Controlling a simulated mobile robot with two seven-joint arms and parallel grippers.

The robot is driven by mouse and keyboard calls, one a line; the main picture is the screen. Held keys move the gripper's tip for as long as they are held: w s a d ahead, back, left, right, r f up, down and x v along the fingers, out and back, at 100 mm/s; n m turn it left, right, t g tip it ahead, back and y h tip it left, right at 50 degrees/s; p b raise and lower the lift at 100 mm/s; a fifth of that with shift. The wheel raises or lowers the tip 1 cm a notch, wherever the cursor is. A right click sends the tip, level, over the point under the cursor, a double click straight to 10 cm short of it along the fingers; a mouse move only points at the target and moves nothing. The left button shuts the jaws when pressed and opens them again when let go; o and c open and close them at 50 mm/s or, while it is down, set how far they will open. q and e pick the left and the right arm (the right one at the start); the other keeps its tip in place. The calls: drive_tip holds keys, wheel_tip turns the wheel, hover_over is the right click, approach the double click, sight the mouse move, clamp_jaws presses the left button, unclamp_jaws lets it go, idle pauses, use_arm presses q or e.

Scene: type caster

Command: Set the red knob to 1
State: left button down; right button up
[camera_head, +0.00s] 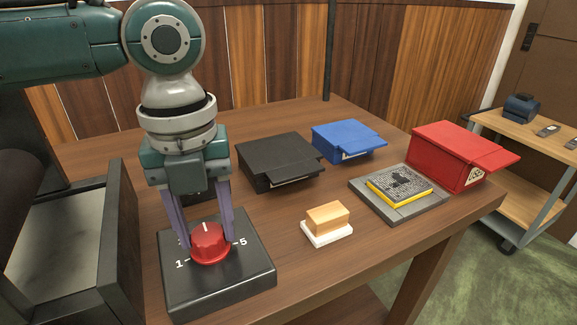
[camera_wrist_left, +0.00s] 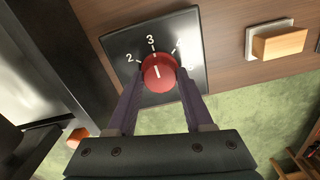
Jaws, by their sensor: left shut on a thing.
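The red knob (camera_head: 210,246) stands on a black dial box (camera_head: 222,290) at the front left of the table. White numbers ring it: 1 and 5 show in the head view, and 2, 3 and 4 read clearly in the wrist view. In the left wrist view the white line on the red knob (camera_wrist_left: 159,76) points about at 3. My left gripper (camera_head: 209,240) reaches down from above, shut on the knob, with one purple finger on each side. The fingers (camera_wrist_left: 158,85) also show in the wrist view. My right gripper is not in view.
A wooden block (camera_head: 328,216) on a white base sits right of the dial box. Behind are a black box (camera_head: 280,160), a blue box (camera_head: 348,141), a grey pad with a yellow-edged stamp plate (camera_head: 400,187) and a red box (camera_head: 457,155). A dark open tray (camera_head: 60,235) stands at left.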

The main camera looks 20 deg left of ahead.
use_arm(q)
drive_tip(key=shift+r+n+p, duration=0.2)
drive_tip(key=shift+n+p, duration=0.3)
drive_tip(key=shift+p, duration=0.25)
drive_tip(key=n+p, duration=0.7)
drive_tip(key=shift+n, duration=0.4)
drive_tip(key=n+p, duration=0.3)
drive_tip(key=n, duration=0.2)
drive_tip(key=n+p, duration=0.1)
drive_tip(key=n, duration=0.2)
drive_tip(key=shift+d+f+n+p, duration=0.1)
drive_tip(key=shift+n+p, duration=0.2)
drive_tip(key=shift+p, duration=0.1)
drive_tip(key=shift+n+p, duration=0.4)
drive_tip(key=shift+n, duration=0.8)
drive_tip(key=shift+c, duration=1.5)
unclamp_jaws()
drive_tip(key=shift+f, duration=0.1)
